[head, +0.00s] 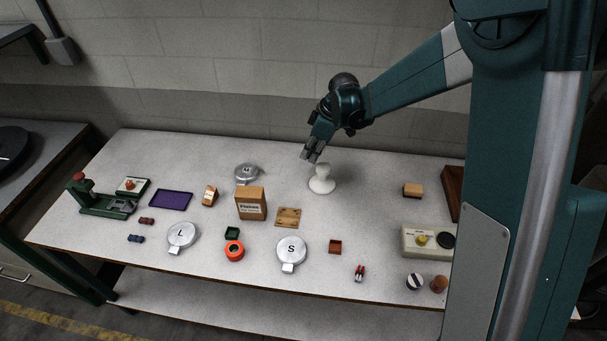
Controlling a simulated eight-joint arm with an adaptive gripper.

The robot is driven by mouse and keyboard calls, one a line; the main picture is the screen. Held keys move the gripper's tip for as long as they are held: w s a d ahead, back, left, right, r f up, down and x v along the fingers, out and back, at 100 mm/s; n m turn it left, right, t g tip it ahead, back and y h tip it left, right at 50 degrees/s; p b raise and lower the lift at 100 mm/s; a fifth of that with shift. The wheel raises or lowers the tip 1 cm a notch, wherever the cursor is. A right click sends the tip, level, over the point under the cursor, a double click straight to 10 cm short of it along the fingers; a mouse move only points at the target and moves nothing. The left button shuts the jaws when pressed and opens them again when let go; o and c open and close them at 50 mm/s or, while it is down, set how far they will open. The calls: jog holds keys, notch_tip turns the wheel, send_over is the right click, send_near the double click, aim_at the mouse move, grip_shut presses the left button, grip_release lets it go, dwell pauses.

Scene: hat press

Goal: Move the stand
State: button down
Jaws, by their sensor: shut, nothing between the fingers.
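What looks like the stand (322,182) is a small white piece with a round base and a narrower top. It is upright on the table toward the back, right of the middle. My gripper (311,155) is shut and empty, pointing down, just above and a little left of the stand's top in the head view. I cannot tell whether the fingers touch it; they appear apart from it.
The grey table (370,225) holds a brown box (251,204) and a wooden plate (288,217) left of the stand. Round lids marked S (291,251) and L (182,235) lie in front. A control box (428,242) stands right. Free table lies right of the stand.

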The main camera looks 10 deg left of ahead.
aim_at(352, 188)
jog(key=shift+n+g, duration=0.3)
jog(key=shift+n, duration=0.4)
jog(key=a+f, duration=0.1)
jog(key=w+a+f, duration=0.1)
jog(key=a+f, duration=0.1)
jog(key=shift+w+f+p, duration=0.1)
jog(key=shift+w+p, duration=0.05)
jog(key=shift+p, duration=0.2)
jog(key=shift+a+f, duration=0.1)
jog(key=x, duration=1)
jog(key=shift+d, duration=2.05)
jog(key=d+b, duration=0.5)
jog(key=d, duration=1.5)
jog(key=shift+d, duration=0.2)
